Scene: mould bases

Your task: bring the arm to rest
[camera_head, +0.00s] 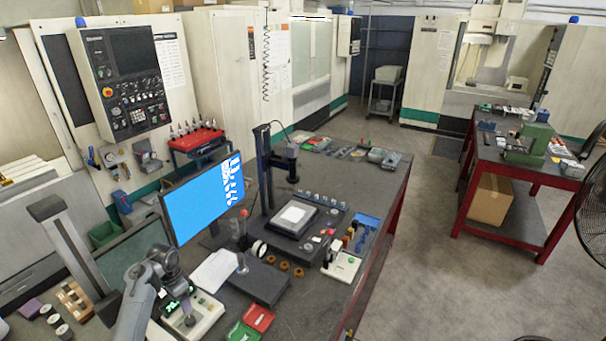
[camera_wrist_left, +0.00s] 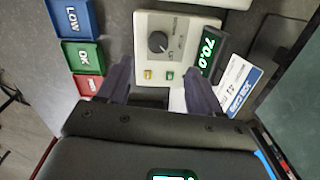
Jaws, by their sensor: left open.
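My left arm comes in from the lower left in the head view, and its gripper (camera_head: 187,309) hangs over a white control box (camera_head: 207,314) on the dark bench. In the left wrist view the two dark fingers (camera_wrist_left: 160,90) are apart, with nothing seen between them. They point at the near part of the control box (camera_wrist_left: 190,24), which has a round knob, small buttons and a green display reading about 70.0. Whether the fingers touch the box, I cannot tell. My right gripper is out of view.
Blue LOW, green OK and red trays (camera_wrist_left: 88,85) lie beside the box. A monitor (camera_head: 203,199), a dark block (camera_head: 258,280), brown rings and a camera stand (camera_head: 265,180) crowd the bench (camera_head: 350,158). The floor to the right is open before a red-framed table (camera_head: 500,168).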

